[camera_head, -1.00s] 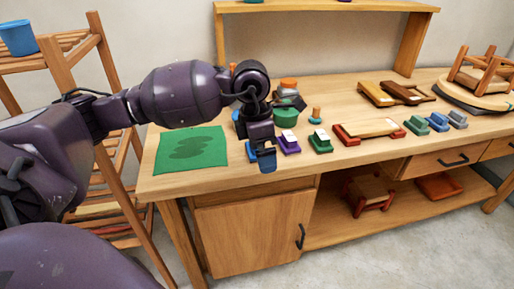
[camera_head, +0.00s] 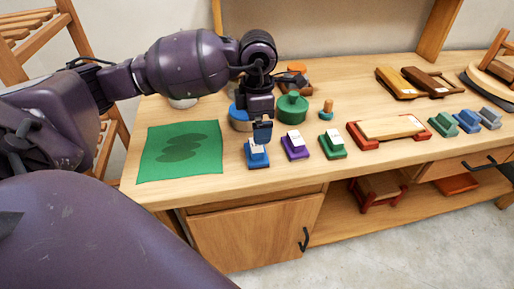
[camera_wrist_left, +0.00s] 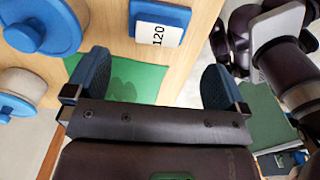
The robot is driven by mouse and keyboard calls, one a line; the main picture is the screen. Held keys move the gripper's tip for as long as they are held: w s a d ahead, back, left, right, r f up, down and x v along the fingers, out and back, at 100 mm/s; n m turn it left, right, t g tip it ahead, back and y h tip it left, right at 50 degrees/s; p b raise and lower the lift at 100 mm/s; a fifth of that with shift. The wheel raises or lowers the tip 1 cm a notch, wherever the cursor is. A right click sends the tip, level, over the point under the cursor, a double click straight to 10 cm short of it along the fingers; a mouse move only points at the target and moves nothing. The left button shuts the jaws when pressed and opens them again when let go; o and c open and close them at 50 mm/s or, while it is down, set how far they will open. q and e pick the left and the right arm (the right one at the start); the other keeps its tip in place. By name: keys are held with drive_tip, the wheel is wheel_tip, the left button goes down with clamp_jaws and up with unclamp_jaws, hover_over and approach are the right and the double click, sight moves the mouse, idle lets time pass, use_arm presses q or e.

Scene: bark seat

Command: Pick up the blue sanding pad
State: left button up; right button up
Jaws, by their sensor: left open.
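The blue sanding pad (camera_head: 257,159) with a white top label lies near the front edge of the workbench (camera_head: 225,187), right of the green mat (camera_head: 152,160). My left gripper (camera_head: 262,131) is open and empty, pointing down just above the pad and partly covering it. In the left wrist view, the pad (camera_wrist_left: 162,12) with its "120" label shows at the top, beyond the two blue fingertips of my gripper (camera_wrist_left: 155,78) and not between them. My right gripper is not in view.
A purple pad (camera_head: 296,149) and a green pad (camera_head: 333,148) sit close to the right. A green round knobbed block (camera_head: 292,108) and a blue round one (camera_head: 238,118) stand behind. A red-ended wooden rack (camera_head: 390,130) lies farther right.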

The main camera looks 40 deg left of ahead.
sight(256, 150)
use_arm(q)
wheel_tip(256, 150, down, 4)
drive_tip(key=shift+s, duration=0.1)
drive_tip(key=shift+a+f+b, duration=0.15)
drive_tip(key=shift+f+b, duration=0.5)
drive_tip(key=shift+f, duration=2.35)
drive_tip(key=shift+r, duration=0.1)
drive_tip(key=c, duration=0.7)
